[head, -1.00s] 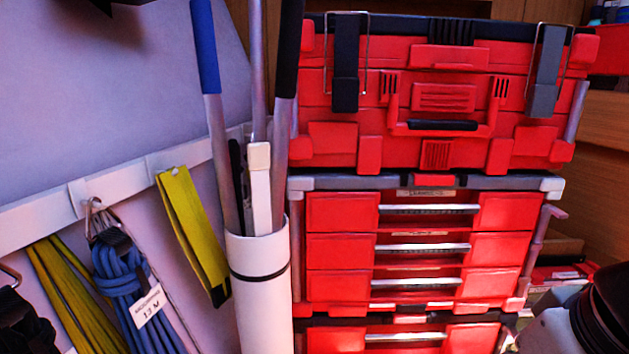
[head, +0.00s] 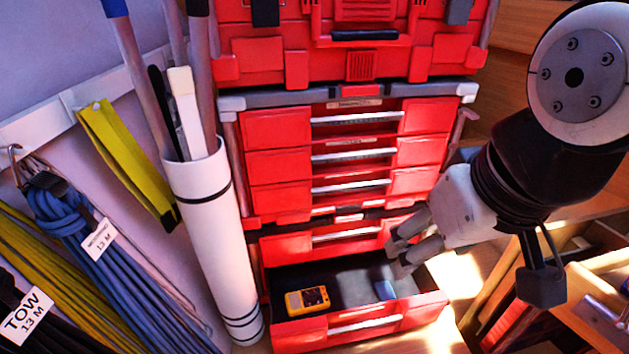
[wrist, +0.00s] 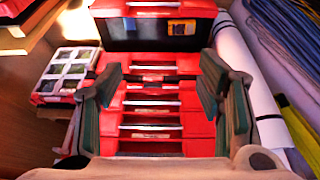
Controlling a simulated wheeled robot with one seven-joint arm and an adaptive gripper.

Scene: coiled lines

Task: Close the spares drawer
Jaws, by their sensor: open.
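One drawer (head: 420,313) at the bottom of the red tool stack stands pulled out; I take it as the spares drawer, though I can read no label on it. Its dark inside holds a yellow meter (head: 307,300) and a small blue item (head: 385,290). In the wrist view the open drawer (wrist: 150,10) is at the top, with the yellow meter (wrist: 182,28) inside. My gripper (head: 405,252) is open and empty, in front of the stack and over the drawer's right part in the head view. I cannot tell whether it touches anything. Its fingers (wrist: 160,92) are spread wide in the wrist view.
Several shut red drawers (head: 275,165) rise above the open one. A white tube (head: 205,220) with poles stands left of the stack, beside hanging coiled lines (head: 75,220). A wooden crate (head: 600,300) is at the lower right. A compartment case (wrist: 65,75) lies beside the stack.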

